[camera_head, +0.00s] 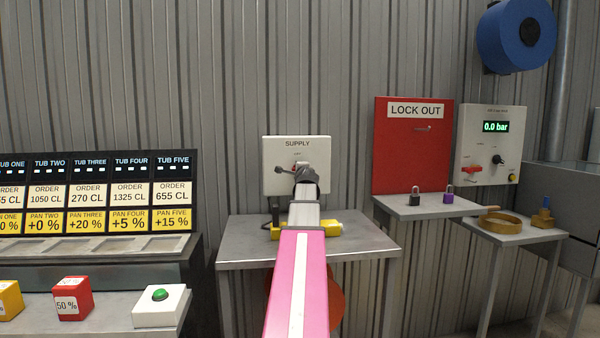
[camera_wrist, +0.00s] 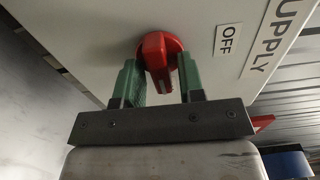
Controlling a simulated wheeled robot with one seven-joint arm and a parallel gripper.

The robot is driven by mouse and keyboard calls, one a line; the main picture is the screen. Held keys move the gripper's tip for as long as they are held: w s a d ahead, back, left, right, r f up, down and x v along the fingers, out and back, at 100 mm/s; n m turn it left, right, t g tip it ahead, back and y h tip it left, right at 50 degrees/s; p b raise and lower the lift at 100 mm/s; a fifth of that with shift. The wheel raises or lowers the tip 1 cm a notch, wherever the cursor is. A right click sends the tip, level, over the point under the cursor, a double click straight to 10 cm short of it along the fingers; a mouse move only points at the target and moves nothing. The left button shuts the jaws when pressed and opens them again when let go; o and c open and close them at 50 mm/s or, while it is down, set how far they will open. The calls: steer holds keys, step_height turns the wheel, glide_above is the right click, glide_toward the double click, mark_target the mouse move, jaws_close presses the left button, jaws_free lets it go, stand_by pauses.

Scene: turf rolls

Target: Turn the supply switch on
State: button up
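The supply panel (camera_head: 280,150) is a pale board on the corrugated wall, marked SUPPLY. Its red rotary switch (camera_wrist: 155,50) shows close up in the wrist view, with an OFF label (camera_wrist: 228,39) beside it. My gripper (camera_wrist: 160,72) is at the switch, its two green fingers on either side of the red handle. The fingers stand apart, with some gap visible around the handle; firm contact on both sides does not show. In the head view my gripper (camera_head: 305,178) and arm hide most of the switch.
A grey table (camera_head: 240,250) under the panel bears a yellow object (camera_head: 334,229). To the right are a red LOCK OUT board (camera_head: 410,155), black (camera_head: 414,199) and purple (camera_head: 449,196) padlocks, and a pressure panel (camera_head: 490,180) reading 0.0 bar. Order displays (camera_head: 90,190) stand left.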

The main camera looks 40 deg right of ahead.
stand_by(0.3)
steer(key=v, duration=1)
steer(key=shift+s+a, duration=0.15)
steer(key=shift+s, duration=0.25)
